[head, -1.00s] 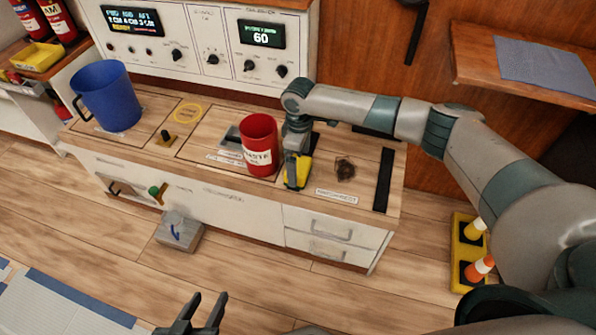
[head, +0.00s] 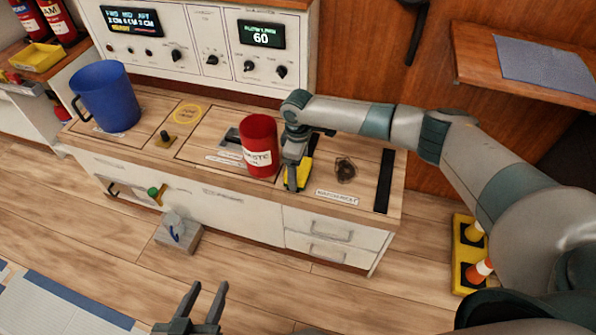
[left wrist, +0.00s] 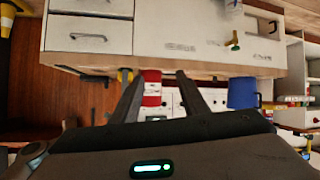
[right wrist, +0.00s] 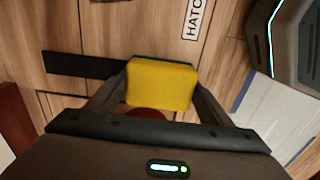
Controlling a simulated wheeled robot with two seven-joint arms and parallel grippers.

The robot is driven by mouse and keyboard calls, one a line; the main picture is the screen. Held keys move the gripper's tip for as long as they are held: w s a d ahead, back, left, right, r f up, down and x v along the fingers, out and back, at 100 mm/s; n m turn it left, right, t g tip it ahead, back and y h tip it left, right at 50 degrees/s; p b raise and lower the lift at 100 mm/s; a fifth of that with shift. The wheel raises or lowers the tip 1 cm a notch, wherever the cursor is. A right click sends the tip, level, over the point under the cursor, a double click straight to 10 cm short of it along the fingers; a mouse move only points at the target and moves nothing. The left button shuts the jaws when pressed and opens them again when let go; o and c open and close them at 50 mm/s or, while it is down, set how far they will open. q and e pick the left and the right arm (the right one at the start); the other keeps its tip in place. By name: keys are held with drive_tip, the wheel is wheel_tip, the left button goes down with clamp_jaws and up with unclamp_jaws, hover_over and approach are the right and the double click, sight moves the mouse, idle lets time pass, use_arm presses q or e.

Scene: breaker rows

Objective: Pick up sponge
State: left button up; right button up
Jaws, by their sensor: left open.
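The sponge (head: 304,173) is a yellow block with a dark green face, at the counter's front edge just right of the red canister. My right gripper (head: 297,183) points down over it. In the right wrist view the sponge (right wrist: 160,85) sits between the two fingers (right wrist: 163,75), which appear to touch its sides. I cannot tell whether its underside touches the counter. My left gripper (head: 208,287) is open and empty, low in front of the counter; its spread fingers also show in the left wrist view (left wrist: 160,74).
The red canister (head: 259,146) stands close left of my right gripper. A dark brown patch (head: 345,169) lies to the right on the counter (head: 370,190). A blue mug (head: 108,97) stands at the left.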

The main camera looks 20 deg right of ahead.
sight(306, 171)
idle(0.3)
drive_tip(key=shift+r, duration=0.5)
wheel_tip(306, 171, up, 3)
drive_tip(key=shift+r+p, duration=0.2)
drive_tip(key=shift+p, duration=0.35)
drive_tip(key=shift+s+d+r+p, duration=0.2)
drive_tip(key=shift+s+d+r, duration=0.15)
drive_tip(key=shift+s+d, duration=0.15)
drive_tip(key=shift+s+d+r+p, duration=0.15)
drive_tip(key=shift+s+d+r, duration=0.2)
drive_tip(key=shift+s, duration=0.25)
use_arm(q)
drive_tip(key=s+a+f+g+y+p, duration=0.1)
drive_tip(key=s+a+f+g, duration=0.3)
drive_tip(key=s, duration=0.1)
drive_tip(key=shift+a+f+g+y+p, duration=0.15)
drive_tip(key=shift+f+g+y+p, duration=0.15)
drive_tip(key=shift+f+g+y, duration=0.1)
use_arm(e)
drive_tip(key=s+d+r, duration=0.5)
drive_tip(key=s, duration=0.2)
drive_tip(key=shift+s, duration=0.15)
drive_tip(key=shift+r, duration=0.1)
